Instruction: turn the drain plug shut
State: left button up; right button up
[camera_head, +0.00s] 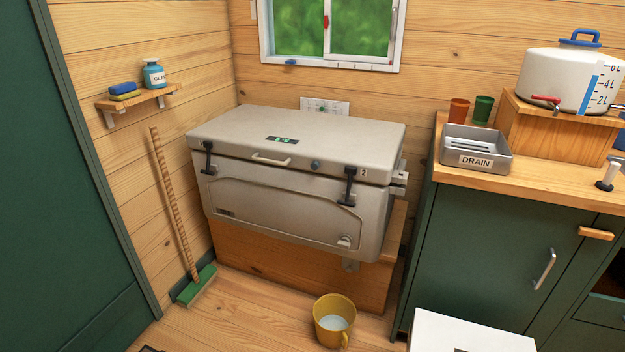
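The large beige cooler (270,150) stands closed on a wooden plinth (290,272) in the corner. Two black latches, the left one (208,160) and the right one (349,188), hang over its front. A small pale drain plug (344,241) sits low at the right of the cooler's front. It is too small to tell whether it is turned open or shut. A yellow mug (334,320) with pale liquid stands on the floor in front, below the plug. Neither of my grippers can be made out in the head view.
A green broom (195,285) leans on the left wall beneath a small shelf (140,97). A green cabinet (485,250) stands close at the cooler's right, with a drain tray (478,160) and a white pot (560,78) above. Floor left of the mug is clear.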

aim_at(345, 242)
jog(key=i+z, duration=0.25)
jog(key=i, duration=0.3)
jog(key=i+z, duration=0.3)
jog(key=i, duration=0.25)
